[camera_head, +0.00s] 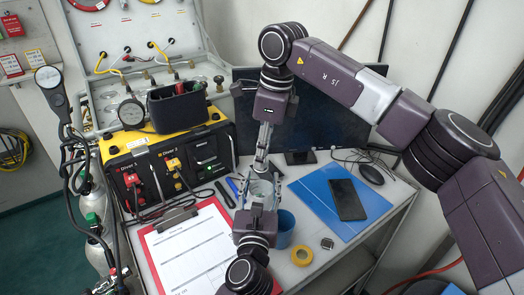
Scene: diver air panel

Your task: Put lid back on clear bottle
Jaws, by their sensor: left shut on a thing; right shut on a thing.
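The clear bottle (262,188) stands upright near the middle of the table, partly hidden by my grippers. My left gripper (260,195), on the arm coming from the bottom edge, is shut on the bottle's body from the near side. My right gripper (261,168), on the arm reaching over from the right, points down directly above the bottle. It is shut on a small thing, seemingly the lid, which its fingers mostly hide. I cannot tell whether the lid touches the bottle's mouth.
A blue cup (283,230) and a yellow tape roll (301,255) stand close right of my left gripper. A clipboard (190,250) lies left. A phone (347,199) lies on a blue folder (317,187). A yellow-black air panel (168,165) and a monitor (325,125) stand behind.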

